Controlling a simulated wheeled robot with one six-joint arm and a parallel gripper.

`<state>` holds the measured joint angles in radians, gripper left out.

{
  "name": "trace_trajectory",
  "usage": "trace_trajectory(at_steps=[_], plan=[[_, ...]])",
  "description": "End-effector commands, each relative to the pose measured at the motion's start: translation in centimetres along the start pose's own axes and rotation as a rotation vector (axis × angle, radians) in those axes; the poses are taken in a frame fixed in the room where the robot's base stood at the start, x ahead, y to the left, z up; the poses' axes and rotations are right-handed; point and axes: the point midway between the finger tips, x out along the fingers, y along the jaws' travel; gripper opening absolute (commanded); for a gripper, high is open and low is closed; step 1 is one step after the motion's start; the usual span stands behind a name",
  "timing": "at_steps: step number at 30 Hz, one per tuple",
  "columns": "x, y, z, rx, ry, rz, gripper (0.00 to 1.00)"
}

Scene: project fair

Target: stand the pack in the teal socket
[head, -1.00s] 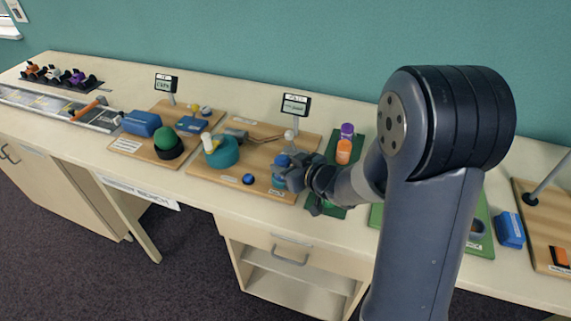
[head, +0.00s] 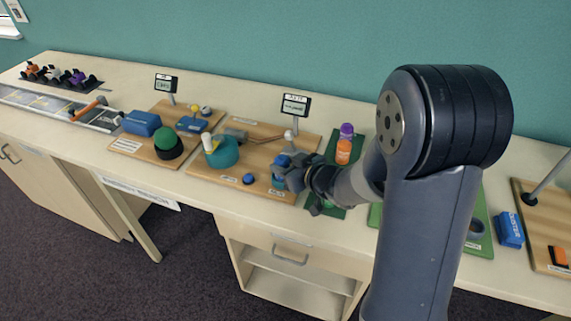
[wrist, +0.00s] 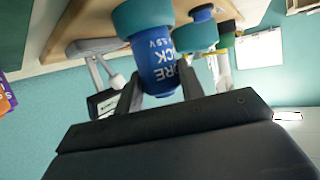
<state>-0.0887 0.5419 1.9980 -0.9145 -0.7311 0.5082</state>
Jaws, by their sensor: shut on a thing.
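The blue pack, with white lettering, is between the jaws of my gripper (wrist: 160,88). In the wrist view, which is turned over, the pack (wrist: 157,62) has its lower end at the teal socket (wrist: 140,17), whose rim hides that end. I cannot tell how deep it sits. In the head view the blue pack (head: 281,161) looks upright directly above the teal socket (head: 278,181), at the front right of a wooden board. My gripper (head: 290,175) reaches it from the right and is shut on it.
A larger teal piece (head: 222,151) with a white cylinder stands left on the same wooden board (head: 215,176). A blue ball-like knob (head: 248,179) lies between. A sign on a post (head: 295,105) stands behind.

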Motion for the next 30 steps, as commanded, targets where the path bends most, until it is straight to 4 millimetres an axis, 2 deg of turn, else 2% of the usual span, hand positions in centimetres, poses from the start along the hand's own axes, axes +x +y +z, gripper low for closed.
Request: trace_trajectory(at_steps=[27,28,30], plan=[[0.5,0.0,1.2,0.0,0.0,0.0,0.13],[0.5,0.0,1.1,0.0,0.0,0.0,0.39],[0.5,0.0,1.1,0.0,0.0,0.0,0.44]])
